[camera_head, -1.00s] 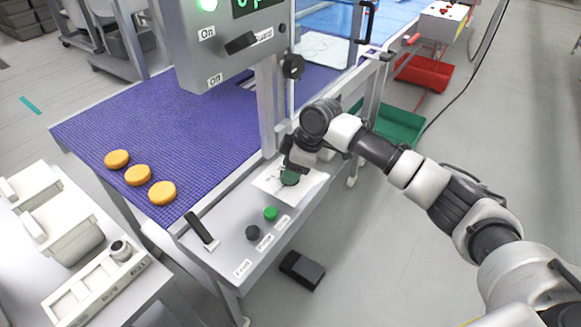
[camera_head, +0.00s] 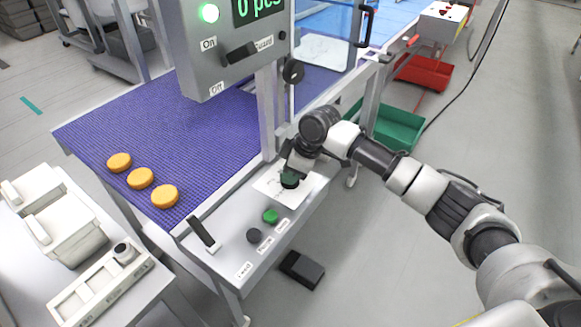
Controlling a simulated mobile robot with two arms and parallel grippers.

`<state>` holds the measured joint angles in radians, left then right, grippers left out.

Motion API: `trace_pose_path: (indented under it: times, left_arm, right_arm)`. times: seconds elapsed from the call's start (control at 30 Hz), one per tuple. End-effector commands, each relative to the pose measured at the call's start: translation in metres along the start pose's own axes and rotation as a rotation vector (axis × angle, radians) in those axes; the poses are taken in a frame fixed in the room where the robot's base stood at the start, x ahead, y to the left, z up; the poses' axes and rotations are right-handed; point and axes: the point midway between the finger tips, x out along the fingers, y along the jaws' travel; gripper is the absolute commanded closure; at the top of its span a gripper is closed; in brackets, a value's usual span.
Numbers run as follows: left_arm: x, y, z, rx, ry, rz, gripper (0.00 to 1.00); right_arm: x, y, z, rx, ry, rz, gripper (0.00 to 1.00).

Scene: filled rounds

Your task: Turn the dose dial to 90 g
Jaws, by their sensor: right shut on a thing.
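The dose dial (camera_head: 289,181) is a dark green round knob on a white scale plate (camera_head: 301,194), set in the grey control panel beside the purple belt. My right gripper (camera_head: 291,173) reaches down over the dial from the right and is shut on it. The gripper hides the top of the dial and part of the scale. The scale marks are too small to read, so the dial's setting cannot be told. My left gripper is not in view.
A green button (camera_head: 270,216), a dark knob (camera_head: 254,236) and a black lever (camera_head: 204,234) sit nearer on the panel. Several orange rounds, including one (camera_head: 165,196), lie on the purple belt (camera_head: 190,140). A grey control box (camera_head: 215,50) stands above. A black pedal (camera_head: 302,269) lies on the floor.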

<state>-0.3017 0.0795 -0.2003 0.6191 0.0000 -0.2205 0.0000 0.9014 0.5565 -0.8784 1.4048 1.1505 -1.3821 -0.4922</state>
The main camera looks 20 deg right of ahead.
Motion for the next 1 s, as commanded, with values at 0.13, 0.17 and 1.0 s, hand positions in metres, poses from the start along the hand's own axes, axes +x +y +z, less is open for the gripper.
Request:
trace_pose_path:
  times: [0.13,0.17,1.0]
  left_arm:
    - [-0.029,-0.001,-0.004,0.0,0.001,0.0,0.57]
    - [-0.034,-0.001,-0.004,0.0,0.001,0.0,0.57]
    - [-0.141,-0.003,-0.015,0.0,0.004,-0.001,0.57]
  right_arm:
    - [-0.006,-0.002,-0.003,0.096,0.0,0.035,1.0]
    - [-0.007,-0.002,-0.003,0.119,0.0,0.045,1.0]
    - [-0.003,-0.002,-0.003,0.771,0.001,0.316,1.0]
